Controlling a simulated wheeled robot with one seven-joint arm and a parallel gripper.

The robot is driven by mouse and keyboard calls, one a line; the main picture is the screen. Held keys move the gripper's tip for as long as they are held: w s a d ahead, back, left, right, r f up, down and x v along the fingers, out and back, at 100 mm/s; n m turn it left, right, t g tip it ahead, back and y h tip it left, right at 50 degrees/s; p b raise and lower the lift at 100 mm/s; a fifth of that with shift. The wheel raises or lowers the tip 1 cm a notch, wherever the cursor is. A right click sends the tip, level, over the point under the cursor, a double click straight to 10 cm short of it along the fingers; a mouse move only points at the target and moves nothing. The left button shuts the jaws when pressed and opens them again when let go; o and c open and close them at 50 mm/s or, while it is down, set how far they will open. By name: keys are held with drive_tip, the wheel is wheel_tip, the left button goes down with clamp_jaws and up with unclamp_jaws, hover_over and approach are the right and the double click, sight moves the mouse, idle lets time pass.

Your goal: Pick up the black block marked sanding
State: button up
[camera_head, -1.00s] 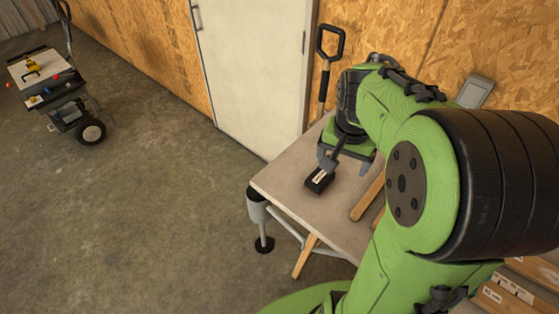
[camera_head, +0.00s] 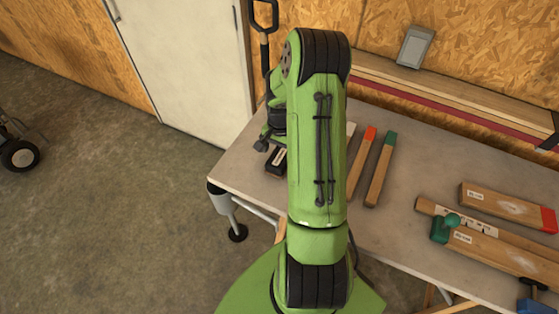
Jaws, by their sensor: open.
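The black block (camera_head: 277,160) with a pale label lies on the left part of the grey table (camera_head: 236,163). The label is too small to read, and the block's right side is hidden behind my green arm. My gripper (camera_head: 264,146) is mostly hidden by my arm. One dark finger shows just above and left of the block. The frame does not show whether the finger touches the block. The gripper is open and holds nothing that I can see.
Wooden sticks with red (camera_head: 362,160) and green (camera_head: 381,168) ends lie right of my arm. Several wooden pieces (camera_head: 508,208) lie farther right, with a green-handled tool (camera_head: 447,227). A wooden wall with a grey switch box (camera_head: 415,46) stands behind.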

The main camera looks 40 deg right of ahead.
sight(280, 157)
drive_tip(key=f, duration=0.4)
drive_tip(key=shift+w, duration=0.2)
drive_tip(key=shift+s+r, duration=0.1)
drive_tip(key=shift+r, duration=0.05)
drive_tip(key=shift+c, duration=1.1)
drive_tip(key=c, duration=0.9)
wheel_tip(280, 157, up, 10)
drive_tip(key=shift+p, duration=0.35)
drive_tip(key=shift+c, duration=0.2)
